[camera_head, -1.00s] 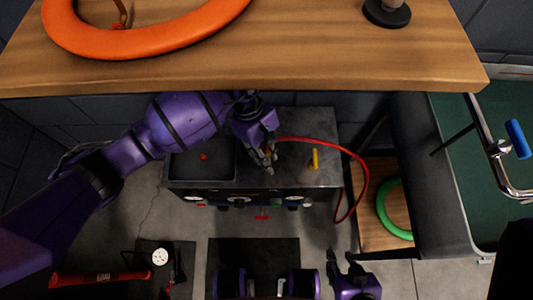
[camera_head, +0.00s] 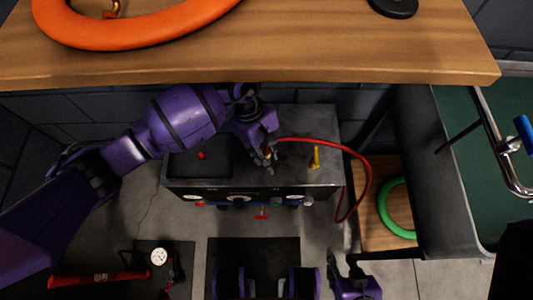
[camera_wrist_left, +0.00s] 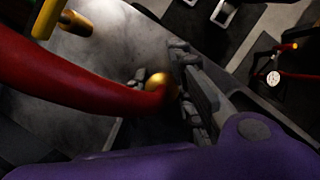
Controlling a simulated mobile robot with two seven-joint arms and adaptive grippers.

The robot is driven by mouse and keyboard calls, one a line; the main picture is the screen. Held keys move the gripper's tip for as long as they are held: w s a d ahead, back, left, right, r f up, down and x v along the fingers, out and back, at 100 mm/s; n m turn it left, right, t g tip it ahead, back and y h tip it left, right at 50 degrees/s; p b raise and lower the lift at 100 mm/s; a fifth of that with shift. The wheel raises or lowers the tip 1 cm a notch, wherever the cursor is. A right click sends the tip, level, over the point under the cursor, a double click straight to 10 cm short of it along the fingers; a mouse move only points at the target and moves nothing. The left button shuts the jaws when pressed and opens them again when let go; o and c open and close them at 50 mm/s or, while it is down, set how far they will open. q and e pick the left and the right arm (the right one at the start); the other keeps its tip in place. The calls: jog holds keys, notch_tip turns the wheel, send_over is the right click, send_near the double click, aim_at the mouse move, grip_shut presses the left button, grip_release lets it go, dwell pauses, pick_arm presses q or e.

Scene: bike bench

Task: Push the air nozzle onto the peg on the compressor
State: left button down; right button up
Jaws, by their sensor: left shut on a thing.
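The compressor (camera_head: 325,118) stands on the floor under the bench, with a grey top. A yellow peg (camera_head: 314,157) stands on the right part of that top; it also shows at the top left of the left wrist view (camera_wrist_left: 75,22). My left gripper (camera_head: 270,158) is over the top, left of the peg. It is shut on the air nozzle, whose brass-coloured part (camera_wrist_left: 160,84) shows between the fingers in the left wrist view. A red hose (camera_head: 366,178) runs from it to the right. The nozzle is apart from the peg. My right gripper (camera_head: 341,264) is low in the head view, open and empty.
The wooden bench (camera_head: 270,60) with an orange ring (camera_head: 140,38) is above the compressor in the picture. A green ring (camera_head: 386,210) lies on a wooden shelf at right. A gauge (camera_head: 158,256) and red pump (camera_head: 98,279) are on the floor at lower left.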

pick_arm(q)
jog(key=shift+f+b, duration=0.65)
jog(key=shift+f, duration=0.15)
jog(key=c, duration=1.4)
grip_release()
jog(key=shift+c, duration=0.2)
jog(key=v, duration=1.2)
